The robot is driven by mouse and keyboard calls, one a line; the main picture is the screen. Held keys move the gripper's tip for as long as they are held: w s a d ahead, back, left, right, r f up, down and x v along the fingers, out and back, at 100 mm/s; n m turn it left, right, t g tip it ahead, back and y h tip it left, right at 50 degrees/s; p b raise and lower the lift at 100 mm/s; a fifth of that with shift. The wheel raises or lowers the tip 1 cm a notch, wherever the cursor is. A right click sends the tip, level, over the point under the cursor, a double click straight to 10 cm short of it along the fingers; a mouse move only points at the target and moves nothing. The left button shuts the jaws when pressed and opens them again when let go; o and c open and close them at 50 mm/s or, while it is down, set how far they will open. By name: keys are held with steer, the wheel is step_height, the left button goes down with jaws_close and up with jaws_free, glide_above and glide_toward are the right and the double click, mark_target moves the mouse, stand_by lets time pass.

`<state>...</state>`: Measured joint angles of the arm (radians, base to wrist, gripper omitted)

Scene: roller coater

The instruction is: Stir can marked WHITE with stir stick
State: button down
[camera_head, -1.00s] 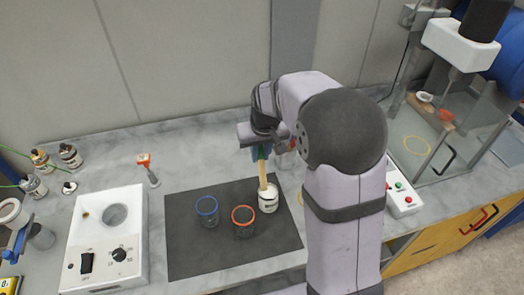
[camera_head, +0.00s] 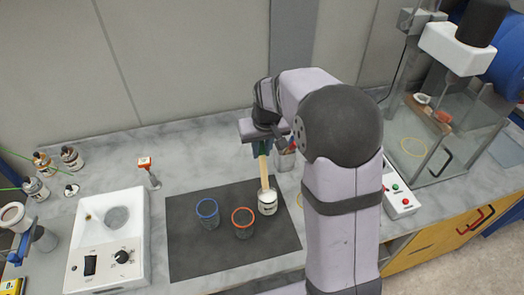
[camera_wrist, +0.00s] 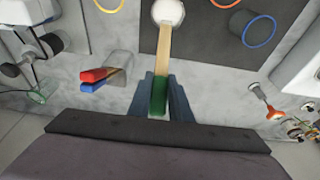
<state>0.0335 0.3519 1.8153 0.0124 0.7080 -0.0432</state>
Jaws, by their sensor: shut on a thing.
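The white can (camera_head: 267,203) stands on the dark mat at its right side, with white contents showing at its top; its label is too small to read. It also shows in the wrist view (camera_wrist: 168,12). My gripper (camera_head: 262,148) is shut on the green handle of the wooden stir stick (camera_head: 264,174). In the wrist view the stick (camera_wrist: 164,45) runs from between my fingers (camera_wrist: 160,100) to the can's open top. Its lower end is in the can; how deep it reaches is hidden.
A blue-rimmed cup (camera_head: 207,213) and an orange-rimmed cup (camera_head: 243,222) stand left of the can on the dark mat (camera_head: 190,255). A holder with red and blue handles (camera_wrist: 110,78) stands near my gripper. A white device (camera_head: 105,240) is at left, a glass enclosure (camera_head: 440,130) at right.

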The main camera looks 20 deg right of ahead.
steer(key=shift+w+r+p, duration=0.5)
steer(key=shift+r+p, duration=0.55)
steer(key=shift+r, duration=0.1)
steer(key=shift+w+r+p, duration=0.45)
steer(key=shift+r+p, duration=0.55)
steer(key=shift+r, duration=0.15)
steer(key=shift+w+r+p, duration=0.5)
steer(key=shift+r+p, duration=0.55)
steer(key=shift+r, duration=0.1)
